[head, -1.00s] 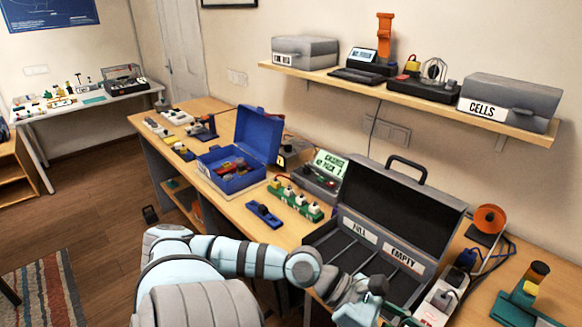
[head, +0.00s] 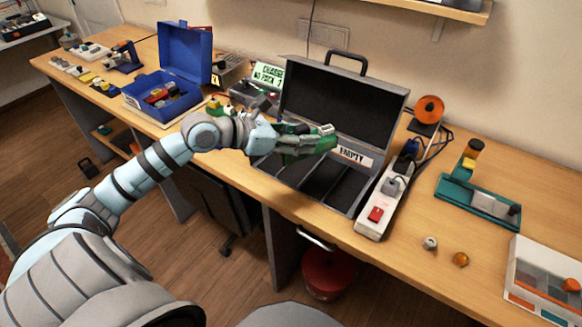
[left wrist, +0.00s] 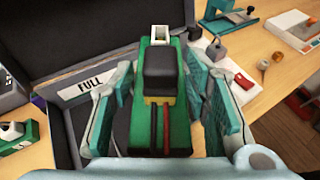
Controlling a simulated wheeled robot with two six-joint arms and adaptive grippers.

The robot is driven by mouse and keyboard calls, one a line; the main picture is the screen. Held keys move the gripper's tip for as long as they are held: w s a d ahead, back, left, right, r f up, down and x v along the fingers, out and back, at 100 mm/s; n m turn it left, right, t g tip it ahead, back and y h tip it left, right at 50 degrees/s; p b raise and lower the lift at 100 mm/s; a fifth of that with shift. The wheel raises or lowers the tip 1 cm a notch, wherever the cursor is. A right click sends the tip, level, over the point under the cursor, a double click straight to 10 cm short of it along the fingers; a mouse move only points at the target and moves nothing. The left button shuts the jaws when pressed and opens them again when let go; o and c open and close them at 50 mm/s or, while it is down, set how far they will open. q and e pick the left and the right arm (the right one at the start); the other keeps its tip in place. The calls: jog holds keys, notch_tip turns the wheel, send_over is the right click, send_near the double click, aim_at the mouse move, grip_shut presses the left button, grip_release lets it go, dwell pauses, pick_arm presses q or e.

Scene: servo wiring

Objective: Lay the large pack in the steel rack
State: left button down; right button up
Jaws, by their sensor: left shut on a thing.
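My left gripper (head: 305,137) is shut on a green pack (head: 318,146) and holds it over a grey open case with long compartments (head: 345,190), the only rack-like thing here. In the left wrist view the pack (left wrist: 150,135) sits between the two teal-padded fingers, with a black block on top and red and black wires. The case has an EMPTY label (head: 356,155) on the right; the FULL label (left wrist: 90,82) shows in the left wrist view and is hidden by my gripper in the head view. The pack appears above the compartments; its exact height is unclear. My right gripper is out of view.
A white power strip (head: 380,205) stands close right of the case. A teal stand (head: 478,200), an orange reel (head: 429,109) and a white tray (head: 545,280) lie further right. A blue toolbox (head: 165,95) is at left. The case's dark lid (head: 345,105) stands open behind.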

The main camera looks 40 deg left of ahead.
pick_arm(q)
jog(key=w+a+r+n+t+y+b, duration=0.1)
jog(key=w+a+r+n+y+b, duration=0.15)
jog(key=a, duration=0.35)
jog(key=w+a+r+n+t+y+b, duration=0.1)
jog(key=w+a+r+n+y, duration=0.2)
jog(key=w+a+y, duration=0.15)
jog(key=shift+h, duration=0.4)
jog(key=f, duration=0.6)
jog(key=f+b, duration=0.1)
jog(key=f, duration=0.6)
jog(key=a+f, duration=0.1)
jog(key=f, duration=0.5)
jog(key=shift+s+f+b, duration=0.15)
jog(key=shift+s+b, duration=0.1)
jog(key=shift+b, duration=0.15)
jog(key=c, duration=1.3)
grip_release()
jog(key=shift+c, duration=0.2)
jog(key=shift+o, duration=0.8)
jog(key=shift+s, duration=0.15)
